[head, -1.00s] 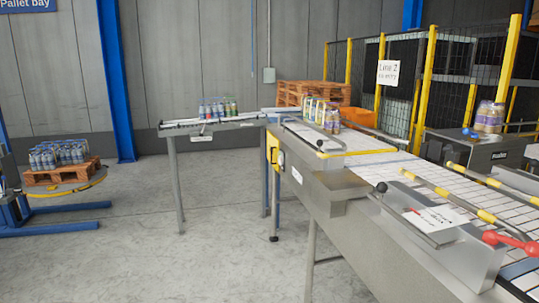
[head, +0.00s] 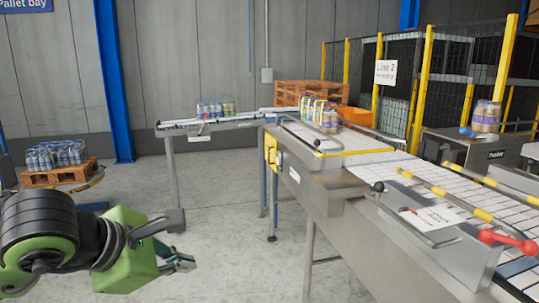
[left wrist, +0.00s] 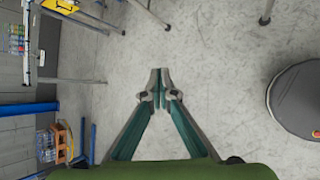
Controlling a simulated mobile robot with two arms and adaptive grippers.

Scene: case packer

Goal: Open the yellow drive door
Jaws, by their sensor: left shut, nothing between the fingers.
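A small yellow panel (head: 271,148) with a dark and white fitting beside it sits on the near left end of the steel conveyor frame (head: 325,190) in the head view. It seems to be the yellow drive door and looks closed, but it is small and seen at an angle. My left gripper (head: 187,263) is at the lower left of the head view, low over open floor, well apart from the panel. In the left wrist view its fingertips (left wrist: 160,86) meet with nothing between them. My right gripper is in neither view.
A side conveyor (head: 215,124) carries bottle packs. A wooden pallet (head: 60,175) with bottles stands at the left. A red-knobbed lever (head: 505,240) and a fenced cell (head: 385,80) are at the right. The floor (head: 225,235) between my left gripper and the conveyor is clear.

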